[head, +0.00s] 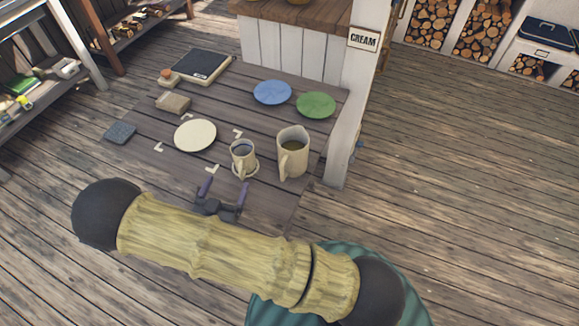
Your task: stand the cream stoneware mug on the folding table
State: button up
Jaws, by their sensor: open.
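A larger cream pitcher (293,155) stands close right of the mug. A cream plate (195,135) lies to its left among white corner marks. Blue (272,92) and green (316,105) plates lie behind. A white post (350,110) with a CREAM sign rises at right.

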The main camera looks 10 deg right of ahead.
aim_at(239, 154)
jog(key=w+g+y, duration=0.1)
jog(key=w, duration=0.1)
jog(key=w+d+r+g+y, duration=0.1)
jog(key=w+g, duration=0.1)
jog(key=w+d+g+y, duration=0.1)
jog(key=w, duration=0.1)
jog(key=shift+d+r+g+y, duration=0.25)
jog(key=shift+r+g+y, duration=0.05)
jog(key=s+d+r+n+g+y, duration=0.2)
jog(key=s+d+r+g, duration=0.2)
jog(key=s+d+r, duration=0.3)
jog(key=s+d+r+n+g+y, duration=0.2)
jog(key=s+d+r, duration=0.4)
jog(key=d, duration=0.5)
jog(key=shift+s+r+n+g, duration=0.4)
jog(key=shift+s+n+g, duration=0.4)
jog(key=shift+g, duration=0.4)
